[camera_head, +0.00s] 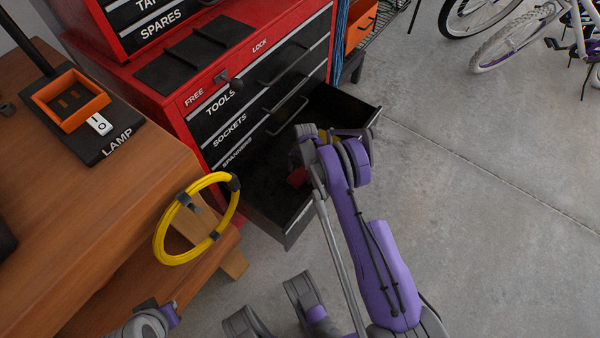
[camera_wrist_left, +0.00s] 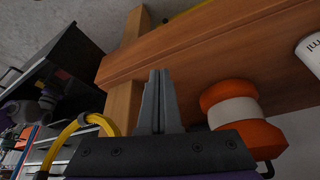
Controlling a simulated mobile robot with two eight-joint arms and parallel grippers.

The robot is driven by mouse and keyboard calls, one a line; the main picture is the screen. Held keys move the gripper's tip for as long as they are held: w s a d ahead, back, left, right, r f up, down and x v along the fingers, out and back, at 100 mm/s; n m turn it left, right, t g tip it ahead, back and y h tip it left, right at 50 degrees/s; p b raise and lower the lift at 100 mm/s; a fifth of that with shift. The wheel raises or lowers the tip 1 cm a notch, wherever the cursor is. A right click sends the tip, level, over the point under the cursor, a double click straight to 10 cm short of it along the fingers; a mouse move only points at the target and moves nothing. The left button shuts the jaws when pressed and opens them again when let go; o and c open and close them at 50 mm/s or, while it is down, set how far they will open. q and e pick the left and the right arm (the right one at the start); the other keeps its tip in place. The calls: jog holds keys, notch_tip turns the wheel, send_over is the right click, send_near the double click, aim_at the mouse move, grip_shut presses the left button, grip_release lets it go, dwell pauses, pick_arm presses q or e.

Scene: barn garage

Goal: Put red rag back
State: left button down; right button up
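A small patch of red cloth, apparently the red rag (camera_head: 297,177), shows inside the open lower drawer (camera_head: 292,228) of the red tool chest (camera_head: 177,88). My right gripper (camera_head: 301,160) reaches down into that drawer, right at the rag. Its own wrist hides the fingertips, so I cannot tell whether they grip the rag. My left gripper (camera_wrist_left: 158,100) has its two grey fingers together with nothing between them, beside the wooden bench. In the head view only part of the left wrist shows at the bottom left edge.
The wooden bench (camera_head: 95,205) stands left of the drawer, with a yellow coiled hose (camera_head: 163,245) at its corner and a lamp base (camera_head: 88,150) on top. An orange and white spool (camera_wrist_left: 238,112) is near my left gripper. Bicycles (camera_head: 515,35) stand at the back right; floor there is clear.

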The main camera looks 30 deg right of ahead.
jog(key=shift+r, duration=0.3)
notch_tip(320, 180, up, 11)
jog(key=d+p, duration=0.1)
jog(key=p, duration=0.2)
notch_tip(320, 180, up, 13)
jog(key=m+t, duration=0.1)
jog(key=m, duration=0.4)
send_over(302, 171)
jog(key=s+a, duration=0.3)
jog(key=a, duration=0.2)
jog(key=s+a+r+m+t+h, duration=0.1)
jog(key=s+a+r+m, duration=0.45)
jog(key=r, duration=0.35)
jog(key=s+a+r+m+t, duration=0.1)
jog(key=s+m, duration=0.4)
jog(key=s, duration=0.6)
jog(key=s+a+r+m+t, duration=0.2)
jog(key=s+a+m, duration=0.3)
jog(key=s, duration=0.6)
jog(key=shift+s+r+m, duration=0.35)
jog(key=shift+r+m, duration=0.1)
jog(key=shift+m, duration=0.3)
